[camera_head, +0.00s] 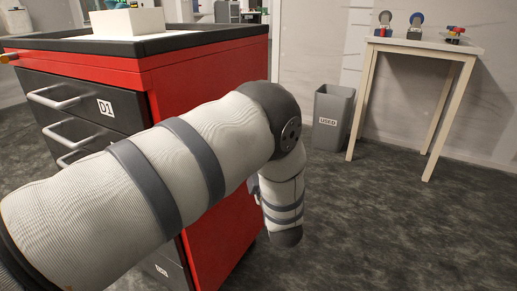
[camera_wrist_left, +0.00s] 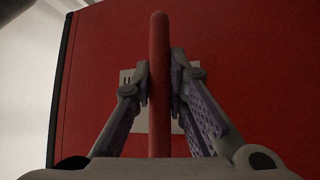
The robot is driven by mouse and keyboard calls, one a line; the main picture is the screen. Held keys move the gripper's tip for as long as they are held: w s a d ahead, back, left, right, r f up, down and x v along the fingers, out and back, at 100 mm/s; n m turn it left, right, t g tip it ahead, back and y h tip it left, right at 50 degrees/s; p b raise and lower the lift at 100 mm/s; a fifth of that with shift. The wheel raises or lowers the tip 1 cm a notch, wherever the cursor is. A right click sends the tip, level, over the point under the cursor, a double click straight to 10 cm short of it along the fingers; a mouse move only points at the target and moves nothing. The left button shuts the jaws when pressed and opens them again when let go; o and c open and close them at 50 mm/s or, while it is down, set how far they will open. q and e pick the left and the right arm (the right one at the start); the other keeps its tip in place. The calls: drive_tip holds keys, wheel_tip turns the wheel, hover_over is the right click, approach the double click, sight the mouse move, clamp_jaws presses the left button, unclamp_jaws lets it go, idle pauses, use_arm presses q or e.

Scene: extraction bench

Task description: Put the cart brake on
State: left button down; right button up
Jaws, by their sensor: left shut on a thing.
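The red tool cart (camera_head: 210,85) with dark grey drawers stands at the left in the head view. My left arm reaches in front of it and bends down by its right side. My left gripper (camera_wrist_left: 161,88) is hidden in the head view. In the left wrist view it is shut on a slim red lever (camera_wrist_left: 160,35), with one finger on each side. Behind the lever is the cart's red side panel (camera_wrist_left: 255,65) with a white label (camera_wrist_left: 126,77), partly covered by lever and fingers. My right gripper is not in view.
A white box (camera_head: 128,21) sits on the cart top. A grey bin (camera_head: 332,108) marked USED stands beside a small side table (camera_head: 425,43) holding a few coloured items. The dark carpet right of the cart is clear.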

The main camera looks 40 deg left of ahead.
use_arm(q)
drive_tip(key=shift+f, duration=0.1)
idle(0.3)
drive_tip(key=c, duration=1.6)
unclamp_jaws()
drive_tip(key=shift+a, duration=0.1)
drive_tip(key=shift+o, duration=0.2)
drive_tip(key=v, duration=1.2)
